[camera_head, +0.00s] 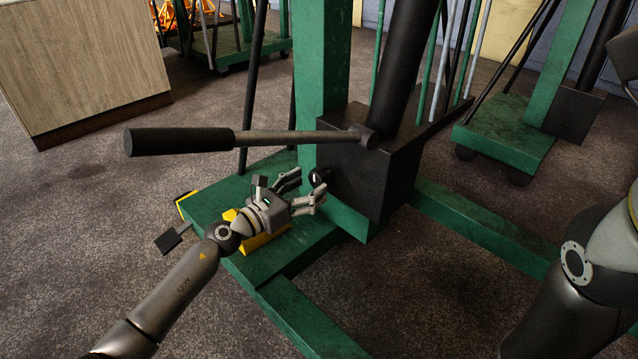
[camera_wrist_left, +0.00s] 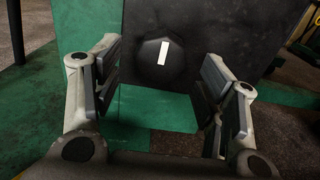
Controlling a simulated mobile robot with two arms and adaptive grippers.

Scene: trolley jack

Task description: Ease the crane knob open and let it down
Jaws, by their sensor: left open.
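The crane knob (camera_head: 318,176) is a small black knob with a pale mark, on the side of the black pump block (camera_head: 375,178) low on the green crane. In the left wrist view the knob (camera_wrist_left: 162,57) is a dark, faceted round shape with a white bar standing upright on it. My left gripper (camera_head: 307,187) is open, its fingertips close to the knob. In the left wrist view the open fingers (camera_wrist_left: 163,85) stand to either side of the knob, apart from it. My right gripper is out of view; only part of the right arm shows.
A long pump handle (camera_head: 250,138) with a black grip sticks out left above my left gripper. Green base beams (camera_head: 300,312) lie below it. A yellow part (camera_head: 262,240) sits on the base by my wrist. A wooden cabinet (camera_head: 85,65) stands at upper left.

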